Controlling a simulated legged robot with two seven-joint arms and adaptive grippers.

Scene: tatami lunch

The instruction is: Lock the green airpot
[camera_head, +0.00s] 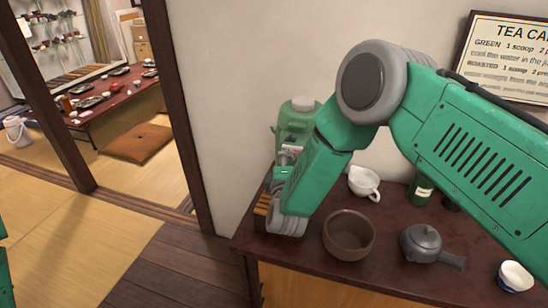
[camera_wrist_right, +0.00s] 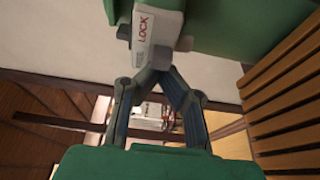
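The green airpot (camera_head: 297,122) stands at the back left of the dark counter, against the wall, partly hidden behind my right arm. In the right wrist view its green body (camera_wrist_right: 250,28) fills the upper right. A pale piece marked LOCK (camera_wrist_right: 145,25) with dark grey ends sits at the top centre of that view. My right gripper (camera_wrist_right: 152,62) has its fingertips close together just below this piece. I cannot tell whether they touch or hold it. In the head view the fingers are mostly hidden by my arm. My left gripper is out of view.
On the counter (camera_head: 375,273) are a brown bowl (camera_head: 348,236), a white spouted cup (camera_head: 363,182), a grey teapot (camera_head: 422,243), a dark green canister (camera_head: 421,190) and a small white-and-blue cup (camera_head: 515,276). A slatted wooden piece (camera_wrist_right: 285,85) lies close right of the fingers.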

